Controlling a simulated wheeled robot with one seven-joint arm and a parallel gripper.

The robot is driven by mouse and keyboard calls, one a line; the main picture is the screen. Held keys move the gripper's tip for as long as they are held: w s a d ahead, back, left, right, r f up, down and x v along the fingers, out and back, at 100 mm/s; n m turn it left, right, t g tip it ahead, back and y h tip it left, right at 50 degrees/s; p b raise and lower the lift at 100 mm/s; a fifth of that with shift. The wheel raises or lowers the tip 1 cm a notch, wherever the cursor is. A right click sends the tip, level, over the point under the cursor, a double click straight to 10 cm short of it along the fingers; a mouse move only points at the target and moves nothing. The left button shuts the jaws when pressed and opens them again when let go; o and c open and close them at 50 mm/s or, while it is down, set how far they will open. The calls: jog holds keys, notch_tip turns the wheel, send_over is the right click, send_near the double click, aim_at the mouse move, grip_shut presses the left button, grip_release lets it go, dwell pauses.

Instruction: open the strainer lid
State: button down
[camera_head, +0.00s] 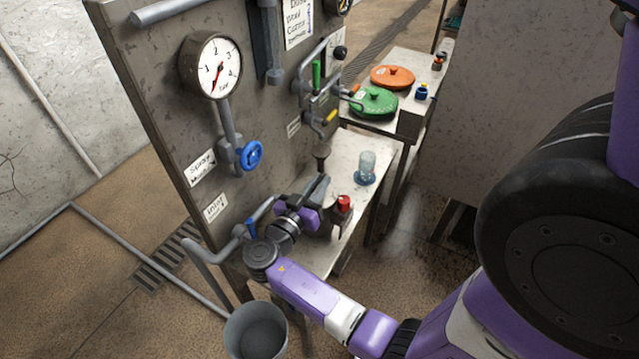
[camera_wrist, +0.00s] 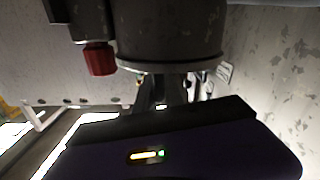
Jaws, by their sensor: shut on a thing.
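In the wrist view the strainer (camera_wrist: 170,35) is a dark, worn cylinder with a paler rim, the lid (camera_wrist: 185,68), along its lower edge in the picture. My gripper (camera_wrist: 160,92) reaches to this rim with its dark fingers close together, shut on a part of the lid; the held part is mostly hidden. In the head view my gripper (camera_head: 317,190) is at the metal bench beside the panel, and its purple body and wrist hide most of the strainer. A red knob (camera_head: 344,203) is just right of it; a red cap (camera_wrist: 99,58) shows in the wrist view.
The panel carries a gauge (camera_head: 211,66), a blue valve wheel (camera_head: 250,155) and pipes. A glass jar (camera_head: 366,168) stands on the bench (camera_head: 352,147). Green (camera_head: 374,101) and orange (camera_head: 392,76) round lids lie on the rear table. A grey bucket (camera_head: 256,332) is in front.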

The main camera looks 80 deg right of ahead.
jog(key=shift+r+n, duration=0.2)
jog(key=shift+n, duration=0.1)
dwell(0.7)
jog(key=shift+w+d+r+n, duration=0.1)
jog(key=shift+w+r+n, duration=0.25)
jog(key=shift+r+n, duration=0.25)
jog(key=shift+w+d+r+n, duration=0.1)
jog(key=shift+w+r+n, duration=0.25)
jog(key=shift+n, duration=0.45)
jog(key=w+n, duration=0.1)
jog(key=r+n+p, duration=0.1)
jog(key=shift+w+d+r+n, duration=0.1)
jog(key=shift+w+d+n, duration=0.1)
jog(key=shift+w+n, duration=0.15)
jog(key=shift+w+d+r+n, duration=0.15)
jog(key=shift+w+r+n, duration=0.15)
jog(key=shift+w+n, duration=0.5)
jog(key=w+d+n+b, duration=0.1)
jog(key=w+n, duration=0.5)
jog(key=n, duration=0.1)
jog(key=shift+d+f, duration=0.2)
jog(key=shift+d, duration=0.05)
